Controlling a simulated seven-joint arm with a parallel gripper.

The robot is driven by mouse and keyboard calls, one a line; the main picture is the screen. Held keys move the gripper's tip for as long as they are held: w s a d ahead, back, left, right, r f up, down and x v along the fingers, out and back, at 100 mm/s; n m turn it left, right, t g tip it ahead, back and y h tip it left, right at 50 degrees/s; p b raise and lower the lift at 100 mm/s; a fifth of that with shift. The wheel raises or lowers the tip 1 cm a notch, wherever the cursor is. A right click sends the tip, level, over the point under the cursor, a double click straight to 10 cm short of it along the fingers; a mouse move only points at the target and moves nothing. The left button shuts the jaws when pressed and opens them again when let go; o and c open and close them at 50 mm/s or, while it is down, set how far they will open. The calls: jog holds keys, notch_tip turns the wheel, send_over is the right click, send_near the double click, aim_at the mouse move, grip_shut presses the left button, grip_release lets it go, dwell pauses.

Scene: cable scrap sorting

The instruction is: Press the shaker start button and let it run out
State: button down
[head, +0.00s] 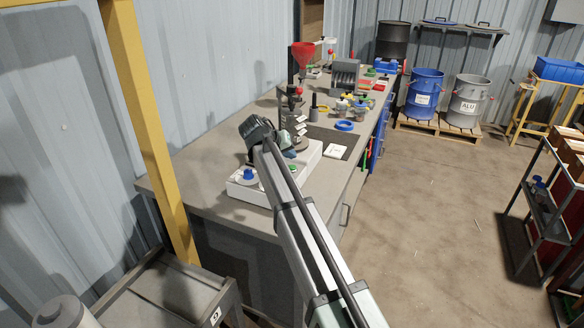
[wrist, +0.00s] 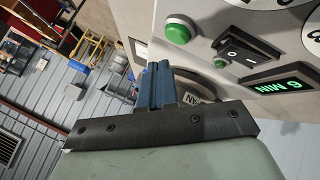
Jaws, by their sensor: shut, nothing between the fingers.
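The shaker (head: 250,193) is a white box on the near end of the bench, partly hidden by my arm. In the wrist view its panel (wrist: 213,20) shows a round green button (wrist: 180,29), a black rocker switch (wrist: 248,48), a small green lamp (wrist: 222,62) and a lit green display (wrist: 278,88) reading "6 MIN". My gripper (wrist: 157,68) is shut and empty, its blue fingers beside and below the green button in the picture, apart from it. In the head view my gripper (head: 290,154) is low over the shaker.
The bench's left strip (head: 200,160) is clear.

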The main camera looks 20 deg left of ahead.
aim_at(292, 168)
jog(key=shift+f, duration=0.65)
jog(key=shift+f, duration=0.15)
dwell(1.6)
jog(key=shift+f, duration=0.3)
